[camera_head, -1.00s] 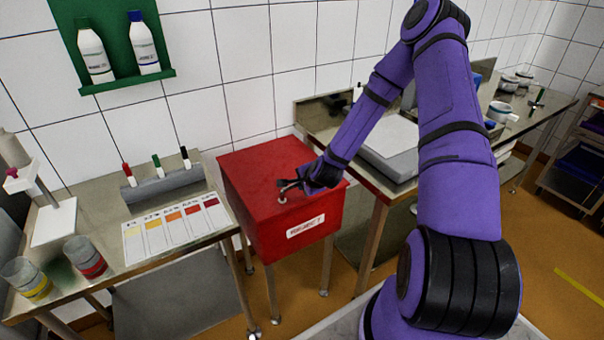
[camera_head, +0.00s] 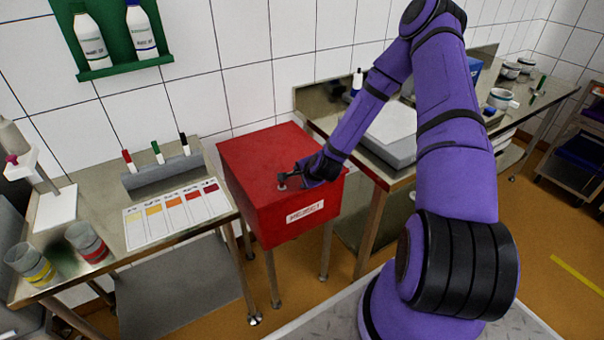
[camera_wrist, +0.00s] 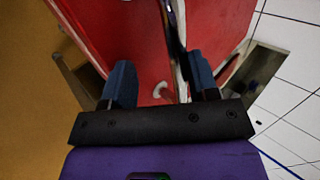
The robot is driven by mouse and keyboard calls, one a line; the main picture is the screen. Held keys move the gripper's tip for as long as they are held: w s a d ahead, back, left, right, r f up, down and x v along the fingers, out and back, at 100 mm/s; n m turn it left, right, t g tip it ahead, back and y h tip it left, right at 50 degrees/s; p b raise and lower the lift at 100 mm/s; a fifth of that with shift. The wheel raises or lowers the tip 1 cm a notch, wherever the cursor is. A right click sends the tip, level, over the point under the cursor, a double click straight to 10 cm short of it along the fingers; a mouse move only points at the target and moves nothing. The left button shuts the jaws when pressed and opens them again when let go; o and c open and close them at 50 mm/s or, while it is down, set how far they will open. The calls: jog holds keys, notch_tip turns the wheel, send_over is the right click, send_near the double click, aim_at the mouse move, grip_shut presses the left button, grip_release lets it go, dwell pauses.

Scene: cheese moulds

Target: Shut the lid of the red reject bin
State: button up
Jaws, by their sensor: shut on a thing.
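The red reject bin (camera_head: 262,222) stands on metal legs at the centre of the head view, with a white label on its front. Its red lid (camera_head: 262,152) looks down or nearly down on the box; I cannot tell if a small gap is left. A small pale knob (camera_head: 282,186) sits near the lid's front edge. My gripper (camera_head: 287,180) is at this knob, shut on it. In the wrist view my gripper (camera_wrist: 160,75) has its two blue-grey fingers on either side of the pale knob (camera_wrist: 160,90). Red panels and a dark seam show beyond; the contact itself is unclear.
A metal table (camera_head: 105,262) on the left holds a colour card (camera_head: 178,214), pens in a rack and two cups. A steel bench (camera_head: 366,176) with a grey device stands close on the right. A green shelf (camera_head: 122,66) with bottles hangs on the tiled wall.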

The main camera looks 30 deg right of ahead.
jog(key=shift+s+f, duration=0.3)
jog(key=v, duration=1)
jog(key=shift+r, duration=0.55)
jog(key=s+a+r+n+g, duration=0.15)
jog(key=r+n, duration=0.25)
jog(key=r, duration=0.4)
jog(key=s+a+r+n+g, duration=0.1)
jog(key=s+a+r+n, duration=0.25)
jog(key=r, duration=0.45)
jog(key=s+a+r+n+g, duration=0.1)
jog(key=a+r+n, duration=0.1)
jog(key=r+n, duration=0.45)
jog(key=s+a+r+n, duration=0.1)
jog(key=s+r+n, duration=0.1)
jog(key=s+r, duration=0.6)
jog(key=s+a+r+n, duration=0.2)
jog(key=s+r, duration=0.6)
jog(key=s, duration=0.4)
jog(key=shift+a, duration=0.25)
